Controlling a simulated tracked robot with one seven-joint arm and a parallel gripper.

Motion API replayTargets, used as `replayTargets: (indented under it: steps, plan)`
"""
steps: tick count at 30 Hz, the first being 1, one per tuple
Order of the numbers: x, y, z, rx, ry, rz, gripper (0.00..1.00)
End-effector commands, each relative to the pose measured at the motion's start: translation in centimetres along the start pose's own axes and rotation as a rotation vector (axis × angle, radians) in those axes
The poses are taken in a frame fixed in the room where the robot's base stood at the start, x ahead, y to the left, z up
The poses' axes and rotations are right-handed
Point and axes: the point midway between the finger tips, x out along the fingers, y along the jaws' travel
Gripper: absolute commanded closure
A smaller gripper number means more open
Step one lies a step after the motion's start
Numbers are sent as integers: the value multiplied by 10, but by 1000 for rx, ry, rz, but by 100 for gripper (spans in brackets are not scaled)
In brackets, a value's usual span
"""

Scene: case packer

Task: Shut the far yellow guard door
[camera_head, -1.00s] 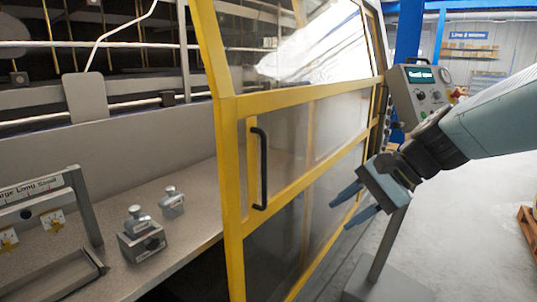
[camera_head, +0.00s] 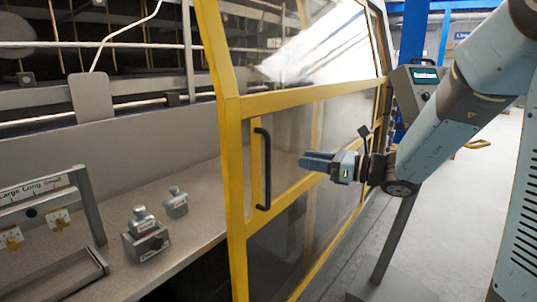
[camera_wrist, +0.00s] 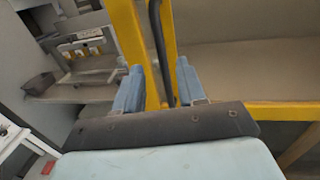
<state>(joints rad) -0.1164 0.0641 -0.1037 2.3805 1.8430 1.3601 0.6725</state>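The yellow guard door (camera_head: 236,190), with clear panels, stands open, angled out from the machine. Its upright black bar handle (camera_head: 265,168) is on the near yellow edge. My gripper (camera_head: 306,161) is level with the handle, to its right in the head view, and apart from it. In the wrist view my gripper (camera_wrist: 158,88) is open, with its two blue fingers spread. Beyond and between the fingers show the black handle (camera_wrist: 162,50) and the yellow door post (camera_wrist: 128,35). Nothing is held. The gap between fingertips and handle is hard to judge.
A control panel on a post (camera_head: 418,85) stands right of the door, behind my arm. The floor at right is clear.

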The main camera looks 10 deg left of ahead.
Motion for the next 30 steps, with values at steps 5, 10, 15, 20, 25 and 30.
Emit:
replayTargets:
  steps: [5, 10, 15, 20, 25, 30]
  plan:
    - [30, 1, 0, -2, 1, 4, 60]
    - [60, 1, 0, -2, 2, 5, 60]
    - [89, 2, 0, -2, 2, 5, 60]
    - [110, 1, 0, -2, 1, 4, 60]
    - [122, 2, -1, -2, 3, 3, 60]
    - [125, 2, 0, -2, 2, 2, 60]
